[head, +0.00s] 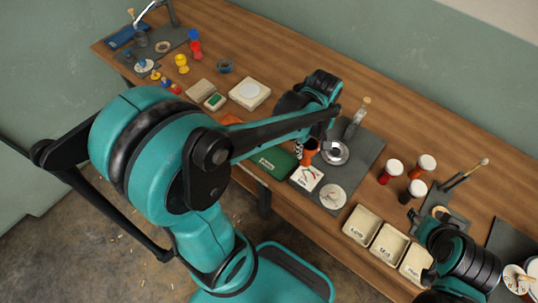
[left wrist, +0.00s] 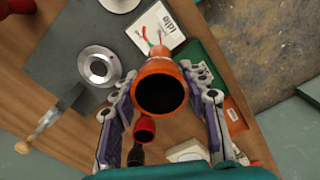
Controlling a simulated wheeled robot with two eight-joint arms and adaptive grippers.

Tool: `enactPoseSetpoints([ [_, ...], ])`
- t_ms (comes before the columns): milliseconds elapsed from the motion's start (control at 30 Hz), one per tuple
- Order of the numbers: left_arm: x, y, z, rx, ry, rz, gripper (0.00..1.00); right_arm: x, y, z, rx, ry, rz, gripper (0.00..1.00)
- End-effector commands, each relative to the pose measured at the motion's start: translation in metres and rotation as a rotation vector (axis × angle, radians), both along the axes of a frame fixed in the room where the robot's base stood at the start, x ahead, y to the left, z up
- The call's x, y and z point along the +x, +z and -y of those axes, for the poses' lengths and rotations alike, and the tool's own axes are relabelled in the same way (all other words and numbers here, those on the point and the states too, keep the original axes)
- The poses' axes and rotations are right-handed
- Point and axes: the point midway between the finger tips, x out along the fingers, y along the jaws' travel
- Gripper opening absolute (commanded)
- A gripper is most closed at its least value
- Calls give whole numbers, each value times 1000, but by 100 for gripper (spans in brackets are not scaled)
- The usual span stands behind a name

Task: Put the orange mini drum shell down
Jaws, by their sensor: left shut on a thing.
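The orange mini drum shell (left wrist: 160,70) is between the two fingers of my left gripper (left wrist: 162,98), its dark round opening facing the left wrist camera. The gripper is shut on its sides. In the head view the shell (head: 309,154) shows just under my left gripper (head: 318,140), partly hidden by it, near the white card (head: 306,179) with red and green marks. It overlaps the card's edge in the left wrist view. I cannot tell whether its base touches anything.
A grey mat (head: 362,160) holds a silver dish (head: 335,153) and a white disc (head: 332,197). A green tray (head: 274,162) lies left of the card. Cream bins (head: 361,226) line the front edge. Bare wood lies behind the mat.

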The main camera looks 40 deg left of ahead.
Motion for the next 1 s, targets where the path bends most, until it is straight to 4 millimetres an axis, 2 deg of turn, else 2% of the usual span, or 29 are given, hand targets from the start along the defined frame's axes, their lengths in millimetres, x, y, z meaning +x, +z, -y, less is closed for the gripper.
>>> enactPoseSetpoints([
  [33, -2, -11, -14, 0, 8, 0, 10, 0, -8, 0, 0, 0, 0, 40],
  [200, -8, -35, -54, 0, 9, 0, 10, 0, -21, 0, 0, 0, 0, 40],
  [400, -13, -50, -81, 0, 4, 0, 10, 0, -28, 0, 0, 0, 0, 40],
  [567, -13, -58, -85, 0, 2, 0, 10, 0, -32, 0, 0, 0, 0, 40],
  [800, -13, -92, -84, 0, 1, 0, 10, 0, -49, 0, 0, 0, 0, 40],
  [1000, -13, -91, -84, 0, 1, 0, 10, 0, -47, 0, 0, 0, 0, 40],
])
